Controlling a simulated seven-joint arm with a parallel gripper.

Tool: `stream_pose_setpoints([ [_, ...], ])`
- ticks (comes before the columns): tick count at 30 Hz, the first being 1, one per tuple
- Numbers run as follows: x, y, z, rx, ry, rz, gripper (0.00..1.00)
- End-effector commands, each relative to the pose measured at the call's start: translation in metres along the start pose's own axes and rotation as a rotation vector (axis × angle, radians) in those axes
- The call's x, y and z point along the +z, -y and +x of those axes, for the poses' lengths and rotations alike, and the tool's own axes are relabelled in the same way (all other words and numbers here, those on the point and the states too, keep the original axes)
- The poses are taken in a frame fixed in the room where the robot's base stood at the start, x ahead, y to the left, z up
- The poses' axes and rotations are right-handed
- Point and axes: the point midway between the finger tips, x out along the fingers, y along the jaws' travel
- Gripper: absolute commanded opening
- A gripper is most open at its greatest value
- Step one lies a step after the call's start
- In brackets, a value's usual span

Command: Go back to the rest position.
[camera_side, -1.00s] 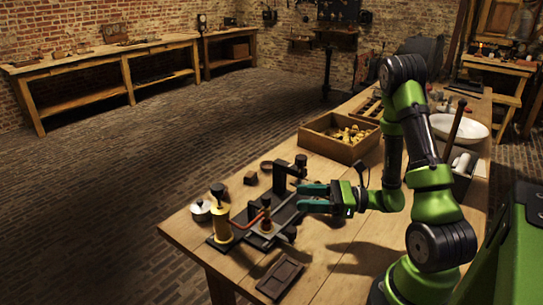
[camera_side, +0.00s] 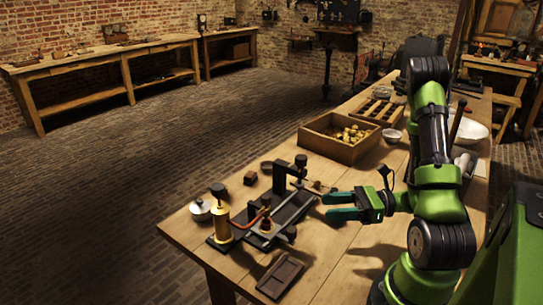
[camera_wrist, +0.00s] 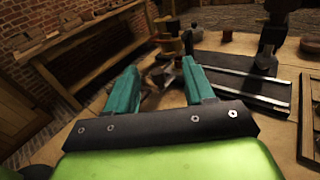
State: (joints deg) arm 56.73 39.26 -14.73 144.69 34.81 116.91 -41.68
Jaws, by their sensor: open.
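My gripper (camera_side: 333,206) is open and empty, with teal fingers held above the wooden table, just right of the black apparatus. Its fingers also show spread apart in the wrist view (camera_wrist: 160,85). The apparatus has a long dark base (camera_side: 290,212), a black upright post (camera_side: 280,178) and a brass cylinder with a black knob (camera_side: 222,222). A copper-coloured rod runs beside the cylinder. Nothing sits between my fingertips.
A wooden box of brass pieces (camera_side: 312,141) stands behind my gripper. A slotted wooden rack (camera_side: 372,106), a small bowl (camera_side: 392,136) and a white basin (camera_side: 468,131) lie farther back. A dark tray (camera_side: 280,277) lies at the front edge. A lidded pot (camera_side: 200,211) stands at the left.

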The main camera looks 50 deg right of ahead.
Motion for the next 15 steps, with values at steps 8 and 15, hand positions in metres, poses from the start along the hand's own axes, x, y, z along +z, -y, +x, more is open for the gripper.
stream_pose_setpoints([
  [8,-0.010,-0.062,0.005,0.479,-0.305,-0.209,0.53],
  [15,-0.004,-0.072,0.002,0.845,-0.652,-0.690,0.53],
])
